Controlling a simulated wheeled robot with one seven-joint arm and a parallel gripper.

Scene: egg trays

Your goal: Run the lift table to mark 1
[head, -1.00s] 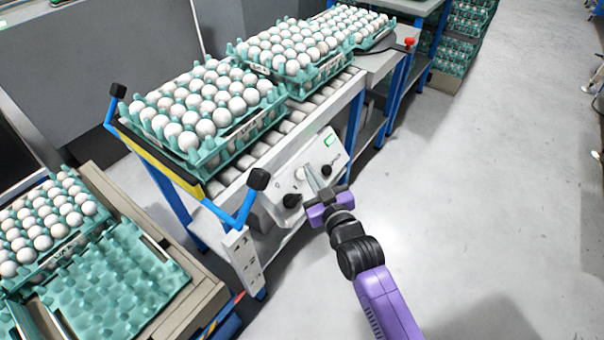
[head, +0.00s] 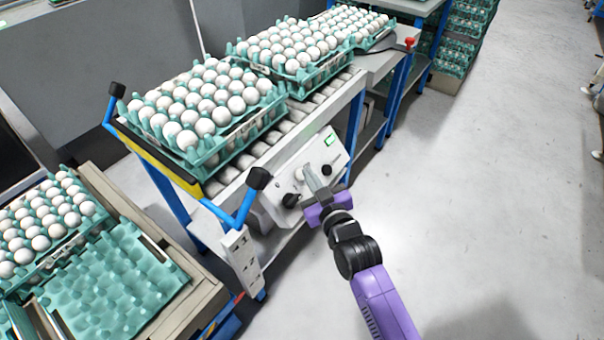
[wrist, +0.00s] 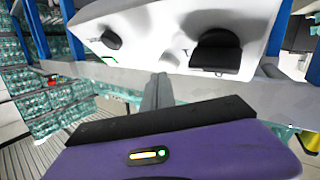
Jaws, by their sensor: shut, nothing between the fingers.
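The lift table's control panel (head: 322,150) is a pale tilted box on the side of the roller table. It has a small green-lit display (head: 330,141), a white round button (head: 298,173) and dark knobs, one of them the black knob (head: 290,201) at lower left. My gripper (head: 309,170) is shut and empty, its fingertips close in front of the panel beside the white button. In the wrist view the shut fingers (wrist: 158,88) point at the pale button (wrist: 169,62) between two black knobs (wrist: 216,52). I cannot tell whether they touch it. The display's reading is too small to make out.
Green trays of white eggs (head: 205,105) stand on the roller table (head: 215,186). A blue handle with a black grip (head: 258,178) rises left of the panel. A white plate with dark marks (head: 242,255) hangs below it. Grey floor (head: 480,180) is clear on the right.

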